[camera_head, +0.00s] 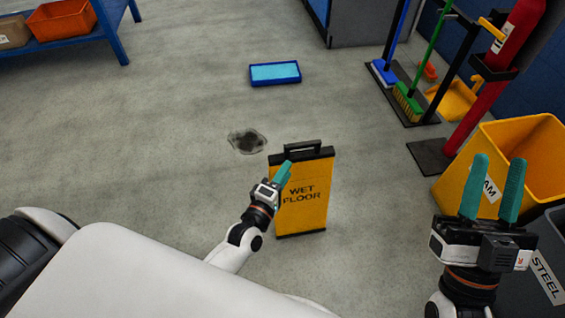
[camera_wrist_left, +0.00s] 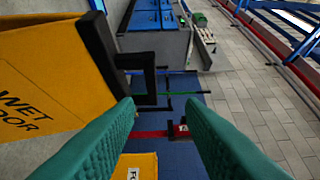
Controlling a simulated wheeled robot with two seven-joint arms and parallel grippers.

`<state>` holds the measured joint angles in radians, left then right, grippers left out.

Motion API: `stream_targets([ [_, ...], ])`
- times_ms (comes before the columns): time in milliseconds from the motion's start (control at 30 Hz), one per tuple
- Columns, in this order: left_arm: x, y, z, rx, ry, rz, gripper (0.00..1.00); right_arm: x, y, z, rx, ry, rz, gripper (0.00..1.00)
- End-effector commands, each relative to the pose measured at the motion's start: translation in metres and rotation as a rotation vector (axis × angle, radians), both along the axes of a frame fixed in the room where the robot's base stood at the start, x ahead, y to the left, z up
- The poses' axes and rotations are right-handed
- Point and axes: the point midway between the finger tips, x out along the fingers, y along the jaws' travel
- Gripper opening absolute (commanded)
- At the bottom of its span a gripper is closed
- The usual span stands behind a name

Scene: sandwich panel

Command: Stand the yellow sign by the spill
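The yellow sign (camera_head: 302,206) reads "WET FLOOR" and has a black top edge and black handle. It appears upright on the floor. The dark spill (camera_head: 247,141) lies just beyond it to the left, apart from it. My left gripper (camera_head: 284,172) is in front of the sign's upper left part. In the left wrist view the sign (camera_wrist_left: 45,75) fills the left side, and its handle is by the tips of my left gripper (camera_wrist_left: 160,115), whose fingers are apart with nothing clasped. My right gripper (camera_head: 493,178) is open and empty at the right.
A blue tray (camera_head: 275,82) with a light blue inside lies beyond the spill. A yellow bin (camera_head: 540,155) and a grey bin stand at the right, near the right gripper. Brooms and a red post stand behind them. The floor left of the spill is clear.

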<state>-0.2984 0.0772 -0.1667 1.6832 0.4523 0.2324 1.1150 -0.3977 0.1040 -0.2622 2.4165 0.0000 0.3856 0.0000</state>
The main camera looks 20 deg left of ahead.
Motion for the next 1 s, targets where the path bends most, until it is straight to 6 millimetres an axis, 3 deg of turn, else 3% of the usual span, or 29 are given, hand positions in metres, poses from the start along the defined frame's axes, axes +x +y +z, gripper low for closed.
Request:
stream_targets([
  [67, -0.001, -0.006, 0.032, 0.103, -0.080, -0.008, 0.36, 0.001, 0.000, -0.001, -0.003, 0.007, -0.001, 0.36],
  [167, -0.009, -0.017, 0.099, 0.354, -0.258, 0.007, 0.36, 0.001, 0.000, -0.001, -0.003, 0.008, -0.001, 0.36],
  [300, -0.040, -0.032, 0.207, 0.767, -0.549, 0.126, 0.36, 0.001, 0.000, -0.001, -0.002, 0.006, -0.001, 0.36],
  [400, -0.070, -0.037, 0.270, 1.006, -0.711, 0.260, 0.36, 0.001, 0.000, -0.001, -0.002, 0.006, 0.000, 0.36],
  [500, -0.096, -0.039, 0.312, 1.169, -0.813, 0.384, 0.36, 0.001, 0.000, -0.001, -0.002, 0.005, -0.001, 0.36],
  [667, -0.113, -0.040, 0.338, 1.276, -0.870, 0.479, 0.36, 0.001, 0.000, -0.001, -0.002, 0.005, -0.001, 0.36],
  [1000, -0.113, -0.040, 0.338, 1.279, -0.870, 0.481, 0.36, 0.001, 0.000, 0.000, -0.001, 0.004, 0.000, 0.36],
])
